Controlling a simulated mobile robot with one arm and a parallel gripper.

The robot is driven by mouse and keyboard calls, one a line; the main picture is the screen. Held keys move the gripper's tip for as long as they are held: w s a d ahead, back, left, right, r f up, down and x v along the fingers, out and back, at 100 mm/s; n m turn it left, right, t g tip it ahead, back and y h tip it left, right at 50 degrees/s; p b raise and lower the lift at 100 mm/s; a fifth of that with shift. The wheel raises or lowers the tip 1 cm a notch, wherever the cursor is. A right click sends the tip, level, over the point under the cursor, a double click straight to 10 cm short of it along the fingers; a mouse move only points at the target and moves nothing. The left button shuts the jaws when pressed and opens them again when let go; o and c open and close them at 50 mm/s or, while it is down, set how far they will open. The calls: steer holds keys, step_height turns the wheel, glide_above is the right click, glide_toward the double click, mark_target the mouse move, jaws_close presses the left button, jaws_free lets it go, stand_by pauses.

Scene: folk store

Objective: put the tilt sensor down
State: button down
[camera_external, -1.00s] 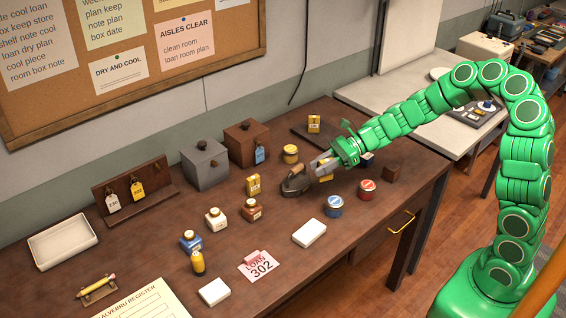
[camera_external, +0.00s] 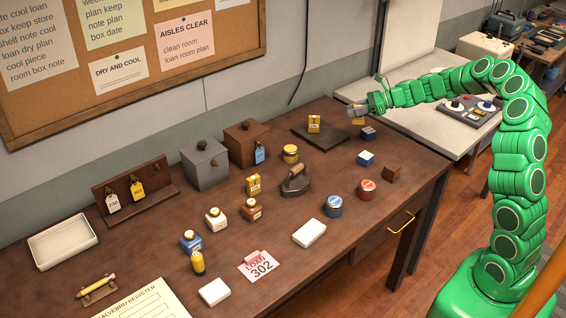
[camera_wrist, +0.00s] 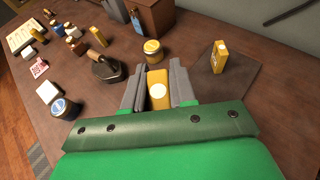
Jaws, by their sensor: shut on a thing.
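My gripper (camera_external: 358,110) is shut on a yellow block with a round white face, which I take to be the tilt sensor (camera_external: 358,121). In the wrist view the tilt sensor (camera_wrist: 157,88) sits between the two grey fingers (camera_wrist: 158,92). It is held up at the back right of the brown table, clear of the tabletop as far as I can tell. A dark flat board (camera_external: 328,143) lies to its left in the external view, with another yellow box (camera_external: 314,124) standing on it. The underside of the held block is hidden.
An old iron (camera_external: 296,181) and a yellow jar (camera_external: 290,154) stand left. The board's front part is bare.

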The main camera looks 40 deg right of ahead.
steer(key=shift+w+d+f, duration=0.4)
steer(key=shift+w+f, duration=1.25)
steer(key=shift+w, duration=0.65)
steer(key=shift+w+d+f, duration=0.45)
steer(key=shift+w+f, duration=1.2)
steer(key=shift+w, duration=0.6)
steer(key=shift+w+d+f, duration=0.4)
steer(key=shift+w+f, duration=1.25)
steer(key=shift+w, duration=0.65)
steer(key=shift+f, duration=1.55)
steer(key=shift+f, duration=0.1)
steer(key=c, duration=0.9)
jaws_free()
